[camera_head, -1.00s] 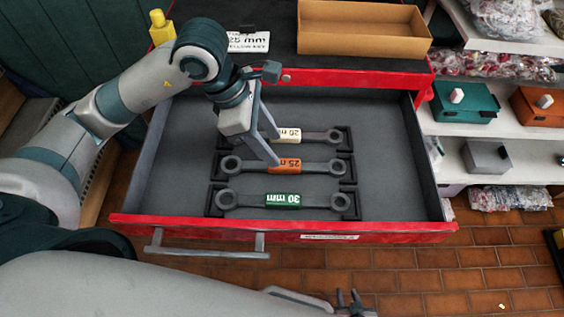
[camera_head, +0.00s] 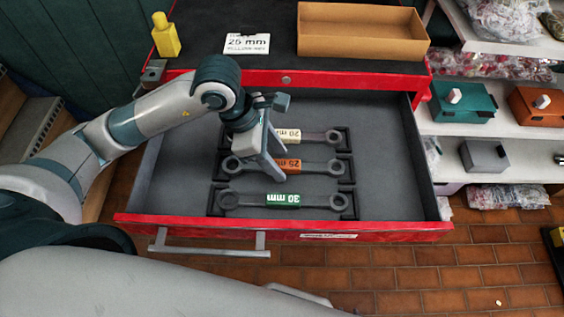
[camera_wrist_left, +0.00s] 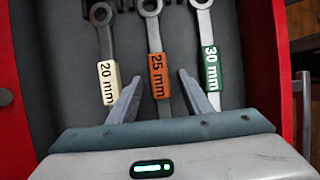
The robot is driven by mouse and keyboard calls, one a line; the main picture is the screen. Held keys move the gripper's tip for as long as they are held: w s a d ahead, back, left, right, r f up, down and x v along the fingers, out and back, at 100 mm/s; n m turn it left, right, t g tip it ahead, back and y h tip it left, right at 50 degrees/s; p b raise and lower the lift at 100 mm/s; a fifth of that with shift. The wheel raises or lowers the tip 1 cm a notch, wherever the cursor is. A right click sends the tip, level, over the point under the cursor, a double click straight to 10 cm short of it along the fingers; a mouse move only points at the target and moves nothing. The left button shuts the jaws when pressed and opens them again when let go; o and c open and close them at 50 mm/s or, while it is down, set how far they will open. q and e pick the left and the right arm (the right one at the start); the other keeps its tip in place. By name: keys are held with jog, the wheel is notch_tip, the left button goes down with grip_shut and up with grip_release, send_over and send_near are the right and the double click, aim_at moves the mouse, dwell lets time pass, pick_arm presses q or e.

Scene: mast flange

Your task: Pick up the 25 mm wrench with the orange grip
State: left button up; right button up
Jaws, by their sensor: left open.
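The 25 mm wrench with the orange grip (camera_head: 290,165) lies in the middle of three wrenches in the open red drawer. It also shows in the left wrist view (camera_wrist_left: 159,75), upright in the picture between the other two. My left gripper (camera_head: 277,163) is open over the drawer, at the orange wrench. In the left wrist view its fingers (camera_wrist_left: 158,88) stand on either side of the orange grip. I cannot tell the exact height between fingers and wrench. Part of the orange wrench's left half is hidden behind the gripper in the head view. My right gripper is not in view.
The 20 mm cream-grip wrench (camera_head: 313,136) and the 30 mm green-grip wrench (camera_head: 284,200) lie on either side, close by. The drawer's red front edge (camera_head: 200,225) is nearest me. A cardboard tray (camera_head: 362,44), a 25 mm card (camera_head: 246,43) and a yellow bottle (camera_head: 166,38) stand on top.

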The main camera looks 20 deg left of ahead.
pick_arm(q)
jog(key=shift+d+f, duration=0.2)
jog(key=shift+f, duration=0.25)
jog(key=shift+w, duration=0.1)
pick_arm(e)
jog(key=shift+s+f, duration=0.1)
jog(key=shift+s, duration=0.05)
pick_arm(q)
grip_shut()
jog(key=shift+r, duration=0.1)
